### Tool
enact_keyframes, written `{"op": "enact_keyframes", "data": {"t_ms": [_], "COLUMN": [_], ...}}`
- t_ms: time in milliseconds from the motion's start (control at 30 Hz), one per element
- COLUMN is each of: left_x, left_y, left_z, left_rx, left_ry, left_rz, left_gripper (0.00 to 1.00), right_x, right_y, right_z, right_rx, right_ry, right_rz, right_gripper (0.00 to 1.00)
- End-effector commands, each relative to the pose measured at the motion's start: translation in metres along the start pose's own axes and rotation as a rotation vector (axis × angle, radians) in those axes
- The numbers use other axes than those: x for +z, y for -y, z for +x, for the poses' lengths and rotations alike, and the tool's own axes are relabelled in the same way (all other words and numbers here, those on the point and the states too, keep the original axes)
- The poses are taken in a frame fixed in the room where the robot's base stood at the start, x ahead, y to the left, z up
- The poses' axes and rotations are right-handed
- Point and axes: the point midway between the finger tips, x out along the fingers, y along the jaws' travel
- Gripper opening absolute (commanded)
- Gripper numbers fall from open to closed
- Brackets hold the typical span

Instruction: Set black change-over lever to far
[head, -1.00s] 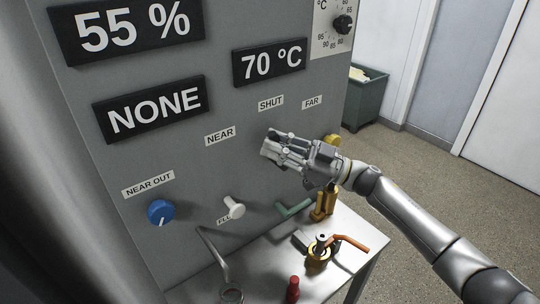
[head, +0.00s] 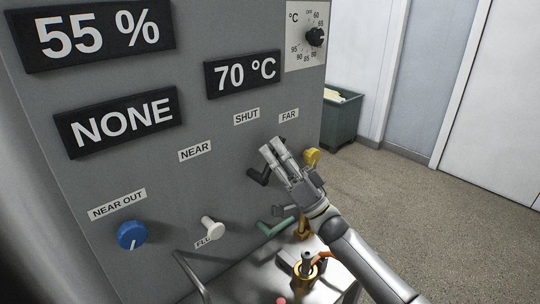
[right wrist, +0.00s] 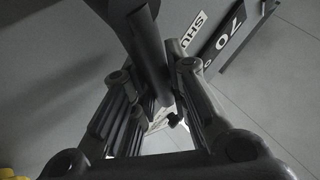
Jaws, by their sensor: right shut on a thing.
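The black change-over lever (head: 258,177) is on the grey panel below the SHUT label (head: 246,117). The NEAR label (head: 195,151) is to its left and the FAR label (head: 289,115) to its upper right. My right gripper (head: 274,154) is at the lever and partly covers it. In the right wrist view, the lever's dark bar (right wrist: 148,45) runs between the fingers of my right gripper (right wrist: 166,85), which is shut on it. My left gripper is not in view.
A yellow knob (head: 312,156) is close right of my right gripper. A green lever (head: 276,227), white knob (head: 212,227) and blue knob (head: 132,235) are lower on the panel. A brass valve (head: 306,268) stands on the metal table. Open floor lies right.

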Motion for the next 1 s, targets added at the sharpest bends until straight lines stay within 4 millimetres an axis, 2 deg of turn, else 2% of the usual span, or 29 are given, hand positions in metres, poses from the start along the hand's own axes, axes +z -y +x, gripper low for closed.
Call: {"op": "enact_keyframes", "data": {"t_ms": [400, 967, 1000], "left_x": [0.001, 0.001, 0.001], "left_y": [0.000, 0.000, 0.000], "left_z": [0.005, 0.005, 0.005], "left_rx": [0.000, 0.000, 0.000], "left_ry": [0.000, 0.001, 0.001], "left_rz": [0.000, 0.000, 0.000], "left_gripper": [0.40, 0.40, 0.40], "right_x": [-0.004, -0.005, -0.005], "right_y": [-0.012, -0.014, -0.014], "right_z": [-0.007, -0.008, -0.008], "right_rx": [0.077, 0.089, 0.089], "right_ry": [-0.110, -0.126, -0.126], "right_rz": [0.140, 0.163, 0.162], "right_gripper": [0.00, 0.00, 0.20]}}
